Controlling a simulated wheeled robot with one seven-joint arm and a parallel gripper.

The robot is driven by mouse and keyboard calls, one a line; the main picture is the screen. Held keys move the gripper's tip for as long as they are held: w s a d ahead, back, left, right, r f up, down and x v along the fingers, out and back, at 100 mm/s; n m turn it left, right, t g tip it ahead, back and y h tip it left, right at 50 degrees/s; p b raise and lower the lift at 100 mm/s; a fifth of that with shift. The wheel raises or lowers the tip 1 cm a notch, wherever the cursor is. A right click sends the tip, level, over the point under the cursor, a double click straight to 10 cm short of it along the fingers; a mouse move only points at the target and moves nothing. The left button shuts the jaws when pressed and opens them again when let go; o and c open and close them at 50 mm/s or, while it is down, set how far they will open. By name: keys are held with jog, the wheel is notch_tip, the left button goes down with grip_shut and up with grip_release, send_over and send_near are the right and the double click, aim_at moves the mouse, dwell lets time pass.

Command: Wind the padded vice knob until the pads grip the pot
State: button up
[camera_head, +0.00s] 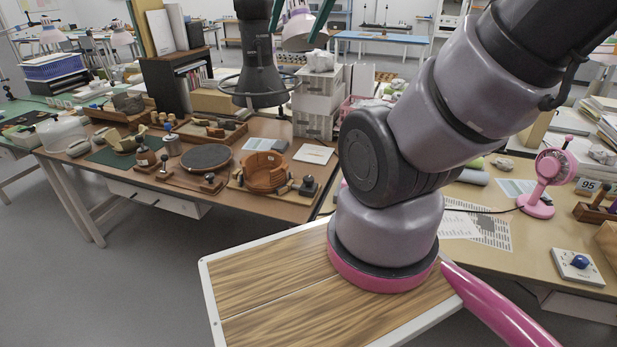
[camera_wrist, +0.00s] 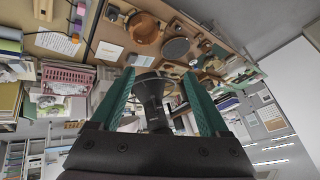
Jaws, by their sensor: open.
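The pot (camera_head: 265,170) is an orange-brown, open round vessel with an uneven rim. It sits in the vice on a wooden base (camera_head: 236,184) on the far workbench. A dark knob (camera_head: 309,185) stands at the right of the pot. Whether the pads touch the pot is too small to tell. The pot also shows at the top of the wrist view (camera_wrist: 144,28). My gripper (camera_head: 292,37) has two teal fingers at the top of the head view, apart from the vice and high above the bench. In the wrist view its fingers (camera_wrist: 158,82) are spread and empty.
A dark hanging device with a ring (camera_head: 262,85) shows near my fingers and between them in the wrist view. A round dark turntable (camera_head: 206,157) and small tools lie left of the pot. White drawers (camera_head: 318,100) stand behind. A pink fan (camera_head: 545,182) stands at right.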

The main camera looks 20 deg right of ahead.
jog(key=w+d+f+n+g+h, duration=0.2)
jog(key=w+d+f+n, duration=0.25)
jog(key=w+f, duration=0.4)
jog(key=n+g, duration=0.5)
jog(key=n, duration=0.3)
send_over(308, 178)
notch_tip(308, 178, down, 30)
notch_tip(308, 178, down, 11)
jog(key=shift+d+r, duration=0.15)
grip_shut()
